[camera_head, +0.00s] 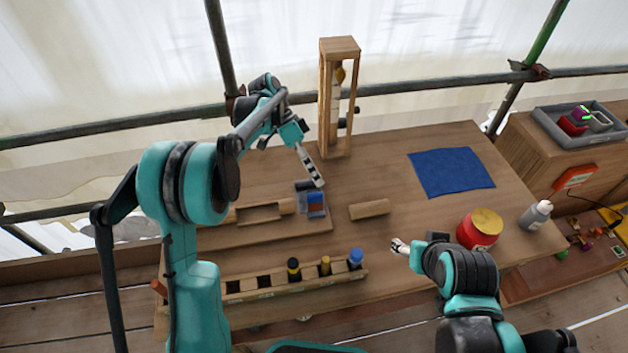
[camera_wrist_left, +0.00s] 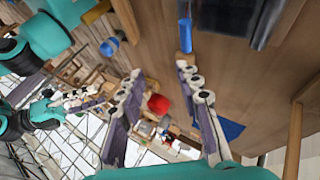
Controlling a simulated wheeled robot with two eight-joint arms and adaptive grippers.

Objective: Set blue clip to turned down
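A small blue piece, which looks like the blue clip (camera_head: 316,198), sits at the right end of a wooden fixture beside grey metal parts. A blue strip, likely the same clip, shows at the top of the left wrist view (camera_wrist_left: 185,35); I cannot tell which way it is turned. My left gripper (camera_head: 319,182) hangs just above the clip, partly overlapping it in the head view. In the left wrist view its fingers (camera_wrist_left: 162,74) are apart with nothing between them. My right gripper (camera_head: 398,246) is low over the front of the bench, away from the clip; its opening is unclear.
A wooden tower (camera_head: 338,100) stands behind the left gripper. A wooden block (camera_head: 369,209) lies right of the fixture. A rack (camera_head: 262,285) with several coloured pegs is at the front. A blue cloth (camera_head: 451,172), red jar (camera_head: 479,233) and grey bottle (camera_head: 536,215) are to the right.

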